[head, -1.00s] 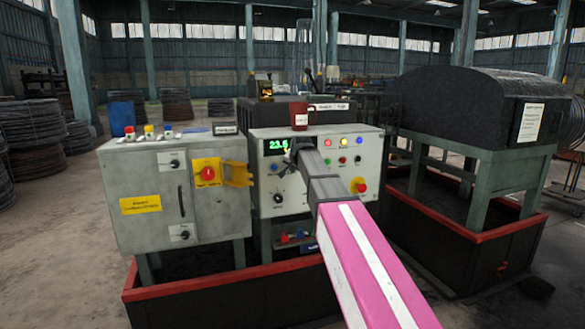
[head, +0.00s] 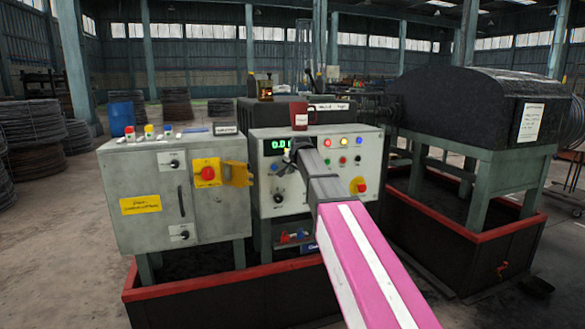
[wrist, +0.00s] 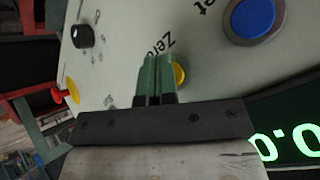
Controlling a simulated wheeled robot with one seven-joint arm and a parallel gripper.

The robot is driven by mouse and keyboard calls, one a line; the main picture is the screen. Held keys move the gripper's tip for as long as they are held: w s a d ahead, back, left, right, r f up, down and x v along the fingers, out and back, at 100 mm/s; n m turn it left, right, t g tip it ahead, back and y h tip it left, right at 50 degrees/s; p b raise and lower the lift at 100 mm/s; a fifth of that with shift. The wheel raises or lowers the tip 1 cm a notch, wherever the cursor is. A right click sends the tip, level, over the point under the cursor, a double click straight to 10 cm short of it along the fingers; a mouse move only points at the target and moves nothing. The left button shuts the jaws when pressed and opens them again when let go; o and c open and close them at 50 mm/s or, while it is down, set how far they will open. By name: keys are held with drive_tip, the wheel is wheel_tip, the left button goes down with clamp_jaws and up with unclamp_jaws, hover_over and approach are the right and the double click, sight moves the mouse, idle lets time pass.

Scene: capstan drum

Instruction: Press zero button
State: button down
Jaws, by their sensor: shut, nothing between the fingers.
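The zero button is a yellow round button (wrist: 180,75) beside the printed word "Zero" in the wrist view. It is partly hidden behind my gripper (wrist: 155,62), whose green fingers are shut with nothing between them. The fingertips are at the button's edge in that view; I cannot tell whether they touch it. The green display (wrist: 290,145) reads 0.0 as far as it shows. In the head view my gripper (head: 292,152) is at the panel's upper left, beside the display (head: 279,144), and hides the button.
A larger blue button (wrist: 252,18) and a black knob (wrist: 82,36) flank the area. A red stop button (head: 361,187) is at lower right. A grey cabinet with a yellow-backed switch (head: 207,172) stands left.

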drive_tip(key=shift+s, duration=0.1)
idle(0.3)
drive_tip(key=shift+s+d, duration=0.2)
drive_tip(key=shift+s, duration=0.5)
drive_tip(key=s, duration=0.2)
drive_tip(key=s+d, duration=0.1)
drive_tip(key=s, duration=0.1)
drive_tip(key=shift+s+d, duration=0.15)
drive_tip(key=shift+s, duration=0.25)
idle(0.4)
drive_tip(key=s+d+f+n+g+h, duration=0.1)
drive_tip(key=s+d+f+g, duration=0.1)
drive_tip(key=s+f, duration=0.7)
drive_tip(key=s+d+f+n+g, duration=0.2)
drive_tip(key=s+d+f, duration=0.15)
drive_tip(key=f, duration=0.95)
drive_tip(key=s+d+f+n+g, duration=0.2)
drive_tip(key=s+d+f+g, duration=0.1)
drive_tip(key=s+f, duration=1.2)
drive_tip(key=s+g, duration=0.1)
drive_tip(key=s, duration=0.3)
drive_tip(key=shift+s+d+f+n+g, duration=0.15)
drive_tip(key=shift+s+f+n+g, duration=0.05)
drive_tip(key=shift+s+n+g, duration=0.1)
